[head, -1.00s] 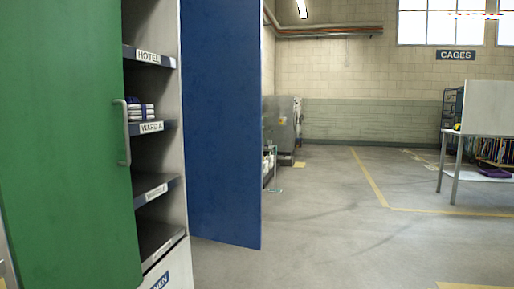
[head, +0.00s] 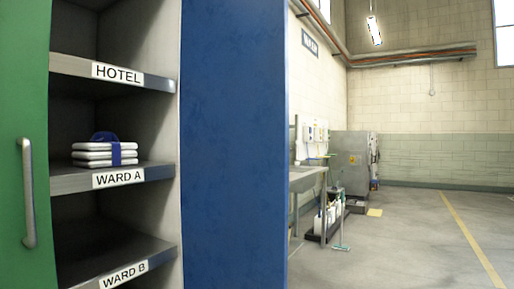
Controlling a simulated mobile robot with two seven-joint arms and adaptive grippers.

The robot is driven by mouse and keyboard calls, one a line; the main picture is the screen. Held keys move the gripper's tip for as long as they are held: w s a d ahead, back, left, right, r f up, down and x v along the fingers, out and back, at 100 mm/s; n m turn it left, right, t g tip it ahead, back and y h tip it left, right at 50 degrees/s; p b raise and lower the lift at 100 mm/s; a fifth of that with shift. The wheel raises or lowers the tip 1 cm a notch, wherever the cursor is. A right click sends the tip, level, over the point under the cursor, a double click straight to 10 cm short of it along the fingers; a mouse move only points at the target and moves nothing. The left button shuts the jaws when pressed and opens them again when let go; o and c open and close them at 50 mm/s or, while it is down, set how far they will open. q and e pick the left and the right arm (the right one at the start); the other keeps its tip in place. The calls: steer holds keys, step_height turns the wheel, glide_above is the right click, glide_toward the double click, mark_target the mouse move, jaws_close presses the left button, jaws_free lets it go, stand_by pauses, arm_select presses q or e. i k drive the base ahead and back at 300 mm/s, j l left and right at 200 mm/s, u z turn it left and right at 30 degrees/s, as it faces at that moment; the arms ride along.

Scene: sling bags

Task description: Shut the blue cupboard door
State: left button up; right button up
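The blue cupboard door (head: 234,150) stands open in the middle of the head view, swung out from the cupboard's right side. I see no handle on the face turned to me. The open cupboard shows shelves labelled HOTEL (head: 118,73), WARD A (head: 118,179) and WARD B (head: 124,274). A folded white stack with a blue band (head: 105,151) lies on the WARD A shelf. The green door (head: 25,150) with a grey handle (head: 28,193) is at the left edge. Neither of my grippers is in view.
Right of the blue door are a sink (head: 305,178), white bottles (head: 330,216) on a low dark tray and a grey machine (head: 352,160) by the wall. The floor (head: 410,240) at right is clear, with a yellow line.

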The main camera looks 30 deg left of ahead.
mark_target(233, 94)
steer(key=i+l+u, duration=0.1)
steer(key=i+u, duration=0.25)
steer(key=i+l+u, duration=0.55)
steer(key=i+u, duration=0.2)
steer(key=i+l+u, duration=0.15)
steer(key=u, duration=0.25)
steer(key=i+l+u, duration=0.15)
steer(key=l+u, duration=0.25)
steer(key=i+l+u, duration=0.1)
steer(key=u, duration=0.3)
